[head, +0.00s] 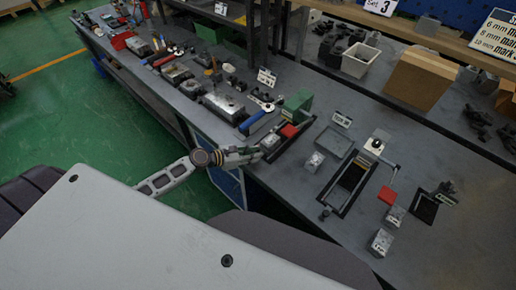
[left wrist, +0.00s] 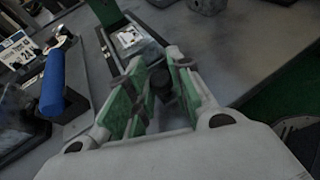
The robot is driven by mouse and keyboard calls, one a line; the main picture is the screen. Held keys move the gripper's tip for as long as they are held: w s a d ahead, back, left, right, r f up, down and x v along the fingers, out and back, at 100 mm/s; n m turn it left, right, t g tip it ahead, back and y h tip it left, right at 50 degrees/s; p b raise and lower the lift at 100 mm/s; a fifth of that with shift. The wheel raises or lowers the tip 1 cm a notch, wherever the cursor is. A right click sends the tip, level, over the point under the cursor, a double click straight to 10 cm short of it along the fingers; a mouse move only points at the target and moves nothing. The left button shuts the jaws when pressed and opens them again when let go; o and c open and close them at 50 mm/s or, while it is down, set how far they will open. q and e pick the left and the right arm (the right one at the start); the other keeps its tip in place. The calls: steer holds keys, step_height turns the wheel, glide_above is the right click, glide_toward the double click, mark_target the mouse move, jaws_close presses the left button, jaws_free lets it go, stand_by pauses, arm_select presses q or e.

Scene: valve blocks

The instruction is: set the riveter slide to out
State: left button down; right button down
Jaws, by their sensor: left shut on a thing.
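The riveter is a green upright (head: 297,106) with a red block (head: 289,131) at its foot and dark rails running toward me. The green upright also shows at the top of the left wrist view (left wrist: 106,12). A grey metal block (left wrist: 132,41) sits between the rails on the slide. My left gripper (head: 256,154) is at the near end of the slide, by the bench edge. In the left wrist view its green-padded fingers (left wrist: 157,84) are closed around the slide's black knob (left wrist: 158,78). The fingers partly hide the knob. My right gripper is out of view.
A blue-handled tool (head: 252,122) lies left of the riveter. A grey valve block (head: 315,161) stands to its right, then a long black-framed fixture (head: 335,203). More blocks (head: 381,242) stand near the front edge. A cardboard box (head: 420,80) stands at the back.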

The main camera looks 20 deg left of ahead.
arm_select(q)
steer(key=shift+s+a, duration=0.25)
steer(key=shift+s, duration=0.5)
steer(key=shift+f, duration=0.1)
steer(key=c, duration=1.7)
jaws_free()
steer(key=o, duration=0.4)
steer(key=shift+s+a, duration=0.1)
steer(key=shift+s, duration=0.1)
steer(key=shift+v, duration=6.05)
